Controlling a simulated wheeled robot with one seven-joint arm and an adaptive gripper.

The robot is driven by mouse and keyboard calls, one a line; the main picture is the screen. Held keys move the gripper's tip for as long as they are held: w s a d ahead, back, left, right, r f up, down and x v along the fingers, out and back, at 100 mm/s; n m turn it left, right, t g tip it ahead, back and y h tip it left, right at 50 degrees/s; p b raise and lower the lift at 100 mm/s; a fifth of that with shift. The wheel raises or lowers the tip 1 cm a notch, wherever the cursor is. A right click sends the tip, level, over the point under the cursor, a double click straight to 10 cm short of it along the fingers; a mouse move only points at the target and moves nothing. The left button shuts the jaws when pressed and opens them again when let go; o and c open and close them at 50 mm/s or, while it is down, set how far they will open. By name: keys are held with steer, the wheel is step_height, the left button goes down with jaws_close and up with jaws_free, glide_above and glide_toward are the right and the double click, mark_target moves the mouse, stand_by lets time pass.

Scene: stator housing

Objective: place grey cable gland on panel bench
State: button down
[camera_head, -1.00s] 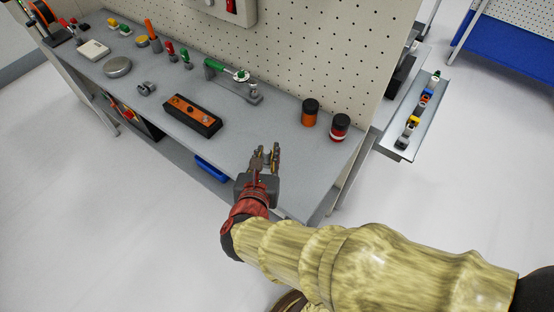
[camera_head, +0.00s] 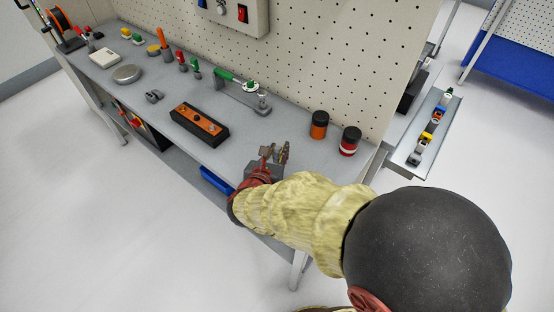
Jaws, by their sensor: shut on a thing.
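My gripper (camera_head: 274,153) is over the near front part of the grey panel bench (camera_head: 250,128), left of and in front of the two jars. Its fingers point toward the pegboard and are shut on a small grey thing, which I take to be the grey cable gland. The fingers mostly hide it, so its shape is unclear. I cannot tell whether it touches the bench top.
An orange jar (camera_head: 319,125) and a red-and-black jar (camera_head: 349,141) stand near the right end. An orange-and-black box (camera_head: 199,123) lies left of my gripper. A green-handled clamp (camera_head: 241,90) is behind. A pegboard (camera_head: 330,55) backs the bench.

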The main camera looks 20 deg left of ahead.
mark_target(274, 160)
steer(key=shift+w+a+f, duration=0.25)
steer(key=shift+w+f, duration=0.25)
steer(key=shift+f, duration=0.25)
steer(key=shift+f+b, duration=0.9)
steer(key=shift+f, duration=0.5)
steer(key=shift+f+b, duration=0.2)
steer(key=shift+b, duration=0.1)
steer(key=c, duration=1.7)
jaws_free()
steer(key=shift+o, duration=0.4)
steer(key=shift+r, duration=0.15)
steer(key=shift+r+p, duration=0.2)
steer(key=shift+p, duration=0.25)
steer(key=p+v, duration=0.2)
steer(key=v, duration=1)
steer(key=shift+f+p, duration=0.2)
steer(key=shift+p, duration=0.15)
